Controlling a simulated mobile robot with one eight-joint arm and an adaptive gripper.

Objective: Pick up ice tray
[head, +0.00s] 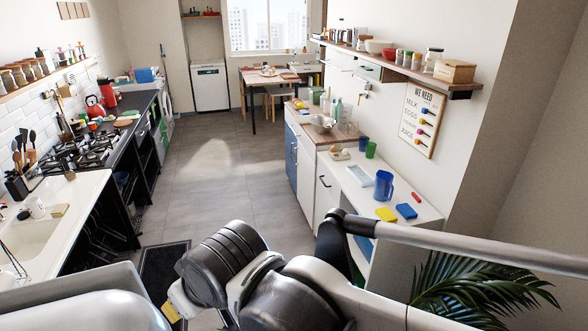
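A pale, whitish-blue flat tray (358,176), which looks like the ice tray, lies on the white counter on the right. It sits behind and left of a blue jug, and its cells are too small to make out. My arm's dark and white links fill the bottom middle of the view, well short of the tray and apart from it. My gripper's fingers cannot be made out in this view.
A blue jug (384,185), a yellow sponge (386,214) and a blue block (406,211) stand near the tray. Blue and green cups (371,149) are behind it. A shelf (400,70) overhangs the counter. The grey floor (215,170) is clear; a plant (480,290) is lower right.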

